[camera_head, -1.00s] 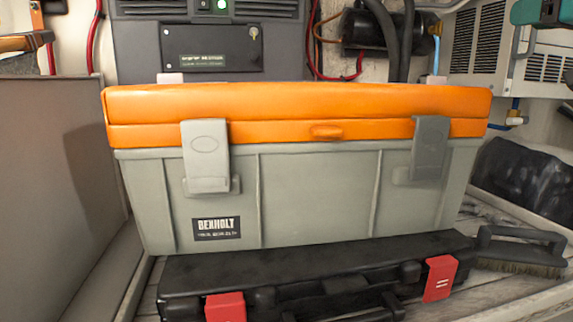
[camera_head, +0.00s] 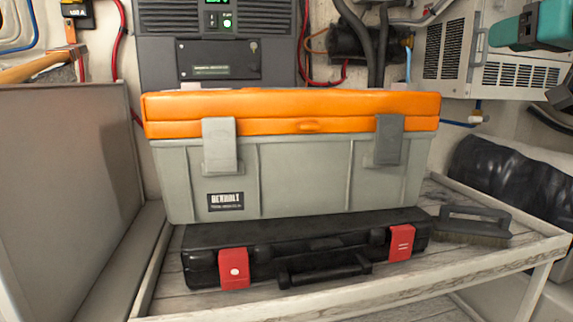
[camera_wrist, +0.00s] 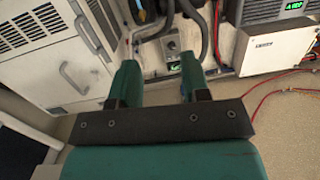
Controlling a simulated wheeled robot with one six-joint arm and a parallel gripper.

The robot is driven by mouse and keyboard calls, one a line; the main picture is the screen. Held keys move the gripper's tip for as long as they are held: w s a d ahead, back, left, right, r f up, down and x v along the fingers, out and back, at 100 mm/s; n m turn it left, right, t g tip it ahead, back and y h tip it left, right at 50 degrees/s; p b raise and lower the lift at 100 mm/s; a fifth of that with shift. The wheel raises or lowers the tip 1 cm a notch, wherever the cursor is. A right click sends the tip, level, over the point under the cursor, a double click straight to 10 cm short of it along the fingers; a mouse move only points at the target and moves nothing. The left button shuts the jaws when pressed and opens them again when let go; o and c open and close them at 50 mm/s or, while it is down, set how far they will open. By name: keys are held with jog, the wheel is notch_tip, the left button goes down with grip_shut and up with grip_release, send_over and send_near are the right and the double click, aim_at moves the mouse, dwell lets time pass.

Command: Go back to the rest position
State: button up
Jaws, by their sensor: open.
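My gripper (camera_wrist: 159,62) shows in the wrist view as two teal fingers on a dark bar, spread apart with nothing between them. A teal part of my arm is at the upper right edge of the head view, well away from the toolbox. The grey toolbox (camera_head: 300,185) with a shut orange lid (camera_head: 290,105) and two grey latches stands on a black case (camera_head: 320,250) with red latches. The case lies on a wooden shelf (camera_head: 440,270).
A black brush (camera_head: 475,225) lies right of the case. A grey panel (camera_head: 65,190) stands at the left. A dark device (camera_head: 218,45) is behind the toolbox. The wrist view shows a white louvred cabinet (camera_wrist: 65,60), hoses, red cables (camera_wrist: 260,100) and open floor.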

jog(key=s+a+f+n+g+y+p, duration=0.1)
jog(key=s+a+f+g+p, duration=0.25)
jog(key=a+f, duration=0.35)
jog(key=s+a+f+n+g+y+p, duration=0.1)
jog(key=s+a+f+g+p, duration=0.2)
jog(key=a+f+g, duration=0.5)
jog(key=s+a+f+n+g+h+p, duration=0.1)
jog(key=s+a+f+g+p, duration=0.1)
jog(key=s, duration=0.7)
jog(key=s+a+f+n+g+p, duration=0.1)
jog(key=s+a+f+g, duration=0.2)
jog(key=s, duration=0.6)
notch_tip(320, 180, down, 2)
jog(key=shift+a+f+n+h+p, duration=0.2)
jog(key=shift+a+n+h+p, duration=0.2)
jog(key=shift+a, duration=0.55)
